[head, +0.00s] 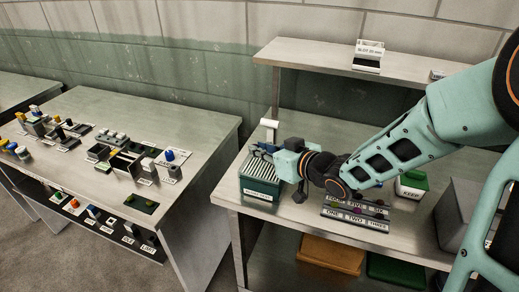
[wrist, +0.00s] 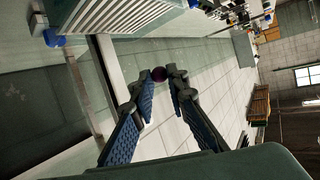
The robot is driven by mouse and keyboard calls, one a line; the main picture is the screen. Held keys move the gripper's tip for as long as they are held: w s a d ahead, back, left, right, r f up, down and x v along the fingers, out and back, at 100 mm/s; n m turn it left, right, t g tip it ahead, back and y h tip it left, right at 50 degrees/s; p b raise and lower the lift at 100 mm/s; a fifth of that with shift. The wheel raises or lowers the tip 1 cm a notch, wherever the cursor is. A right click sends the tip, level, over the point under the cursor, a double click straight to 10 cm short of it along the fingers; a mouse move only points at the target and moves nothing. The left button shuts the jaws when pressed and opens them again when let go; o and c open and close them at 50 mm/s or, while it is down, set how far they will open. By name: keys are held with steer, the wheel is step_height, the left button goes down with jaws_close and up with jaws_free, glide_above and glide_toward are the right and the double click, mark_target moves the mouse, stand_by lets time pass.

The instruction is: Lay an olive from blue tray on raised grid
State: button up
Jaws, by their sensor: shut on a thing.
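My gripper (wrist: 160,82) is shut on a small dark purple olive (wrist: 158,73), held at the fingertips. In the head view my gripper (head: 262,151) points left above the back part of the striped raised grid (head: 265,176); the olive cannot be made out there. The grid is a dark green box with pale slats on top and a label on its front, at the left end of the right table. Its pale slats (wrist: 110,20) also show at the top left of the wrist view, apart from the olive. I cannot identify the blue tray; my arm hides part of the table.
A numbered rack (head: 357,213) with small coloured pieces lies right of the grid. A white box with a green top (head: 411,184) stands farther right. A shelf (head: 345,64) rises behind. The left table (head: 110,150) holds many small items, with a gap between tables.

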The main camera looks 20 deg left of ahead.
mark_target(261, 172)
steer(key=shift+f, duration=0.2)
step_height(261, 172, down, 6)
steer(key=b, duration=0.5)
steer(key=shift+r, duration=0.2)
stand_by(1.4)
steer(key=o, duration=0.8)
steer(key=shift+c, duration=0.2)
steer(key=shift+o, duration=0.6)
steer(key=shift+o, duration=1.4)
steer(key=shift+r, duration=0.1)
